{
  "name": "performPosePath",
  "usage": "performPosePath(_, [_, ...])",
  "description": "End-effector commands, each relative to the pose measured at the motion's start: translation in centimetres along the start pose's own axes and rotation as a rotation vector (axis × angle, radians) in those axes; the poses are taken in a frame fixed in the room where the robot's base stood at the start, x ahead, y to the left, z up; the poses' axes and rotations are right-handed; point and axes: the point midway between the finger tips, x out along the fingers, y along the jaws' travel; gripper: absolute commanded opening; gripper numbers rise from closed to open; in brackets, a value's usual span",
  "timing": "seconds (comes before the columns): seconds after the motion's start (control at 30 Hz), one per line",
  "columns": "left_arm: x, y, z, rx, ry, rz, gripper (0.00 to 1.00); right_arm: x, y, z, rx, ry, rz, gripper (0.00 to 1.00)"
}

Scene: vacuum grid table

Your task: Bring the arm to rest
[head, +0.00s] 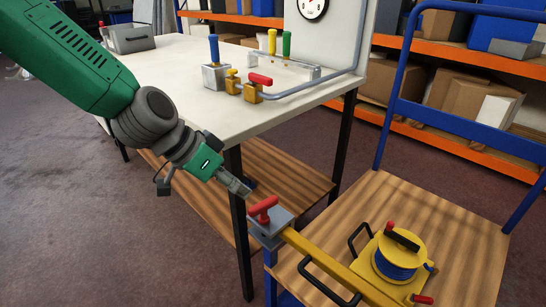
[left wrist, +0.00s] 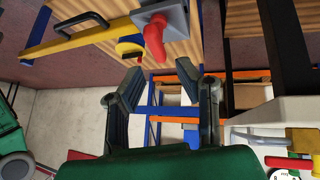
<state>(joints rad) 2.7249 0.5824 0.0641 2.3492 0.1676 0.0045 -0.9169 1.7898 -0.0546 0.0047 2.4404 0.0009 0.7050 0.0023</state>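My left arm comes in from the left, and its green-bodied gripper (head: 244,187) is above the floor beside the table's front leg. In the left wrist view its two fingers (left wrist: 158,76) stand apart with nothing between them. A red T-handle (head: 263,207) sits on a grey block (head: 270,232) at the end of a yellow bar (head: 335,267), just below and right of the fingertips in the head view. The handle also shows in the left wrist view (left wrist: 155,40), beyond the fingertips. My right gripper is in neither view.
The white table (head: 185,72) carries a vacuum rig with a red-handled valve (head: 260,79) and a gauge (head: 313,5). A blue-railed cart (head: 460,220) with a wooden top holds the yellow bar and a yellow reel (head: 401,252). Open floor lies left.

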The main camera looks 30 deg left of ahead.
Motion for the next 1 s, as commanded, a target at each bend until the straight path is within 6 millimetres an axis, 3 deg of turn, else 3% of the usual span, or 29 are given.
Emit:
performPosePath(0.17, [0.1, 0.0, 0.2, -0.004, -0.006, -0.003, 0.29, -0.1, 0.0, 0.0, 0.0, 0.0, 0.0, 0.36])
performPosePath(0.33, [2.1, -0.6, 3.2, -0.069, -0.092, -0.055, 0.29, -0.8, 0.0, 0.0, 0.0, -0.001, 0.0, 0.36])
performPosePath(0.63, [7.2, -0.5, 15.6, -0.248, -0.34, -0.241, 0.29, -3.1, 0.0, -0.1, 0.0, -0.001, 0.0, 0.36])
performPosePath(0.8, [8.3, 1.4, 22.6, -0.311, -0.436, -0.311, 0.29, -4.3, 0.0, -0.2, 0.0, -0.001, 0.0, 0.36])
performPosePath(1.0, [8.5, 4.0, 28.3, -0.357, -0.495, -0.339, 0.29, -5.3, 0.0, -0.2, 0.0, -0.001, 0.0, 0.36])
